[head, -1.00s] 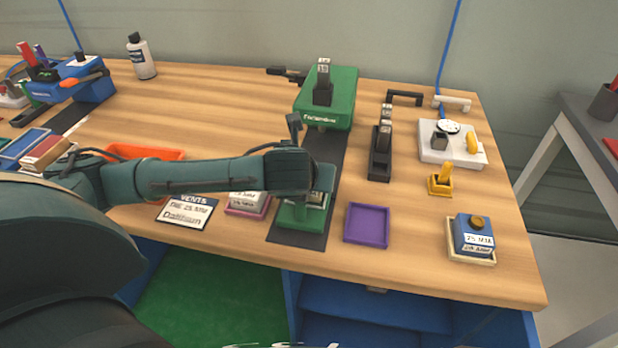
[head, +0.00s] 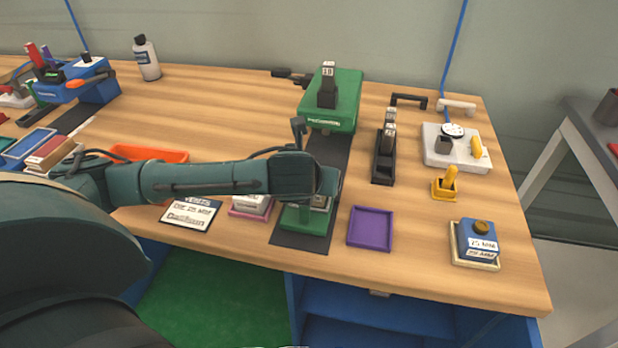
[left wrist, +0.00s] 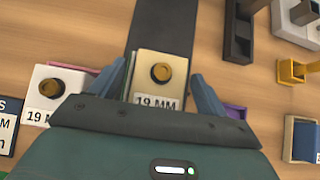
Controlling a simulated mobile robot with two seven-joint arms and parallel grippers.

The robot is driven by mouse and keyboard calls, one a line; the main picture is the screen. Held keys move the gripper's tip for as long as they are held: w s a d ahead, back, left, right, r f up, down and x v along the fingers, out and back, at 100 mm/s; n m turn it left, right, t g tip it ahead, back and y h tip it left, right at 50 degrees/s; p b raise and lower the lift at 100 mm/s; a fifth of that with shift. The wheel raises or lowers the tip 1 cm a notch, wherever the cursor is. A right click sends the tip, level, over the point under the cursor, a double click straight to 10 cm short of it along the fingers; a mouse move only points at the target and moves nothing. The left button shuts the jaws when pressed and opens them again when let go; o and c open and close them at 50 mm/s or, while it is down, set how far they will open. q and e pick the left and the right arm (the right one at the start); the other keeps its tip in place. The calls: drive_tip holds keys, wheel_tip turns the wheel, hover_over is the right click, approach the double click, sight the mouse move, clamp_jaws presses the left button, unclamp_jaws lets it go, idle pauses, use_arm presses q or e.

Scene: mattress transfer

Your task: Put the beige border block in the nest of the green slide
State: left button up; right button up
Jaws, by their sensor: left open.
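A beige block (left wrist: 162,75) with a dark yellow knob and a "19 MM" label sits at the green slide (head: 304,218), at the near end of the dark strip. It is mostly hidden by my arm in the head view. My left gripper (left wrist: 161,82) is open, with one finger on each side of this block. I see no firm contact; small gaps seem to show at both fingers. How deep the block sits in the nest cannot be seen. My right gripper is not in view.
A white "19 MM" block (left wrist: 52,88) on a pink tray stands left of the slide. A green machine (head: 331,102) stands behind.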

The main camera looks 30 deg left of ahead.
use_arm(q)
drive_tip(key=p+v, duration=0.2)
drive_tip(key=v, duration=0.9)
drive_tip(key=shift+s+d+r, duration=0.1)
drive_tip(key=shift+s+r, duration=0.2)
drive_tip(key=shift+s, duration=0.05)
